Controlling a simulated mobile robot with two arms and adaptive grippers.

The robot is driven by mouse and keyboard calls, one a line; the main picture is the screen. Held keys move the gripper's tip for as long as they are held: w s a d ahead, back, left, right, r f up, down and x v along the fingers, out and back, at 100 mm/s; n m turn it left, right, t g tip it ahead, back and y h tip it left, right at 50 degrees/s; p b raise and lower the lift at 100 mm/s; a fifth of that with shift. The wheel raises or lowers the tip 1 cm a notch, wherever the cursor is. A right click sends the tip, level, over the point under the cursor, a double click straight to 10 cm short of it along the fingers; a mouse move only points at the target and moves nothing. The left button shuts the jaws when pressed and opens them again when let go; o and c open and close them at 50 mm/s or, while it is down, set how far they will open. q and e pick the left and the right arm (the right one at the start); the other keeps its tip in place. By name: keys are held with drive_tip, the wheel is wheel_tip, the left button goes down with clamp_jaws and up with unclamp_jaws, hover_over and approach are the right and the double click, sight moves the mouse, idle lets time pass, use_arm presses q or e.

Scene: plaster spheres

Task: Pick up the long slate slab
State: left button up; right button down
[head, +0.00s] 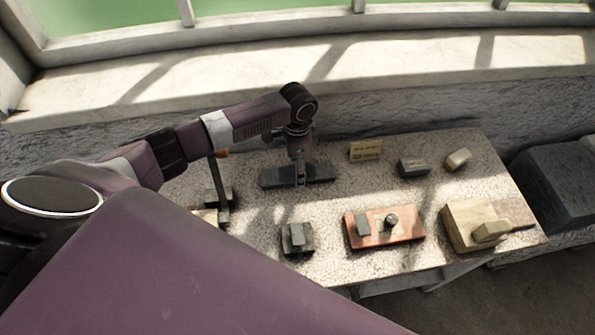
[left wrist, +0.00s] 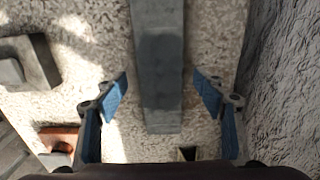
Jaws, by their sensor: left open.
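The long slate slab (head: 321,173) is a dark grey bar lying flat near the back of the speckled stone table. In the left wrist view the slab (left wrist: 158,60) runs from the top edge down between my fingers. My left gripper (head: 300,182) is over the middle of the slab, pointing down. In the wrist view my open left gripper (left wrist: 162,92) has one blue-padded finger on each side of the slab, with gaps between pads and slab. The fingers hide part of the slab in the head view. My right gripper is not in view.
The stone table (head: 340,272) also bears a dark block (head: 297,238), a reddish board (head: 366,239) with small pieces, a pale box (head: 460,230), a brass plaque (head: 366,151), another dark block (head: 413,168) and a cream block (head: 458,159). A rough wall (head: 400,115) stands behind.

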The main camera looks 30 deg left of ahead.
use_arm(q)
drive_tip(key=shift+f, duration=0.85)
drive_tip(key=shift+c, duration=0.5)
clamp_jaws()
drive_tip(key=shift+w+r, duration=0.15)
